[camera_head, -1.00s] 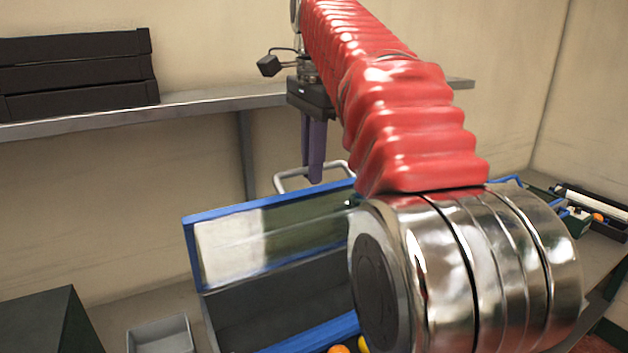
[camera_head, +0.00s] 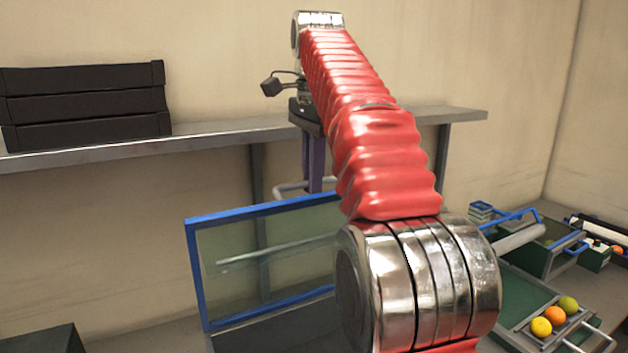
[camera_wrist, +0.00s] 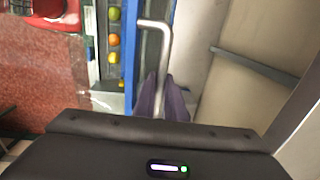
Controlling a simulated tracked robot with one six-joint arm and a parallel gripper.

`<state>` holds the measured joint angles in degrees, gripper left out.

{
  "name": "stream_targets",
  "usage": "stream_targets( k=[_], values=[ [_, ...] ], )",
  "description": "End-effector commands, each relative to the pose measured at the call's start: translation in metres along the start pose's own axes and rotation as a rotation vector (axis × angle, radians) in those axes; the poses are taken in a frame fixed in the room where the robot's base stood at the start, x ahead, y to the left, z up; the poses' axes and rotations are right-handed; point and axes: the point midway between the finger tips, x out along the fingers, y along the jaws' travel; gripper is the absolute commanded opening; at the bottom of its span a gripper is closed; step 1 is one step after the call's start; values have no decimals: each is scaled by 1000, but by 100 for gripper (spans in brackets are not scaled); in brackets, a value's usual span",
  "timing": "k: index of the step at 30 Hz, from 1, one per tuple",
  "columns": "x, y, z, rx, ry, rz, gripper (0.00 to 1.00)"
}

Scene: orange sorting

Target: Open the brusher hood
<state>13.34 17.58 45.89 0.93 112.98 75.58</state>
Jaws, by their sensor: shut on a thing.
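The brusher hood (camera_head: 194,270) is a clear panel in a blue frame. In the head view it stands tilted up, close to upright, over a dark box. A grey bar handle (camera_head: 290,188) sticks out behind its top edge. My gripper (camera_head: 313,188) has purple fingers and is shut on this handle. In the wrist view the handle (camera_wrist: 154,25) runs down between the fingers of my gripper (camera_wrist: 160,98), beside the blue frame. My red arm and its metal joint hide the right part of the hood.
A wall shelf (camera_head: 215,138) holds stacked black crates (camera_head: 85,103) behind the hood. At right, a tray (camera_head: 578,318) carries a yellow fruit (camera_head: 541,327), an orange one (camera_head: 555,315) and a green one (camera_head: 569,304). A dark box (camera_head: 45,341) stands at lower left.

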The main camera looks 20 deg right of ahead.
Motion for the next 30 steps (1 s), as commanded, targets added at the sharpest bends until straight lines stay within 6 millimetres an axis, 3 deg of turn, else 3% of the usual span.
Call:
stream_targets(
  k=[4, 5, 12, 30],
  values=[
    [1, 0, -1, 0, 2, 1, 0],
    [1, 0, -1, 0, 2, 1, 12],
    [0, 0, 1, -3, 0, 0, 29],
    [-7, 0, 6, 1, 25, -30, 29]
  ],
)
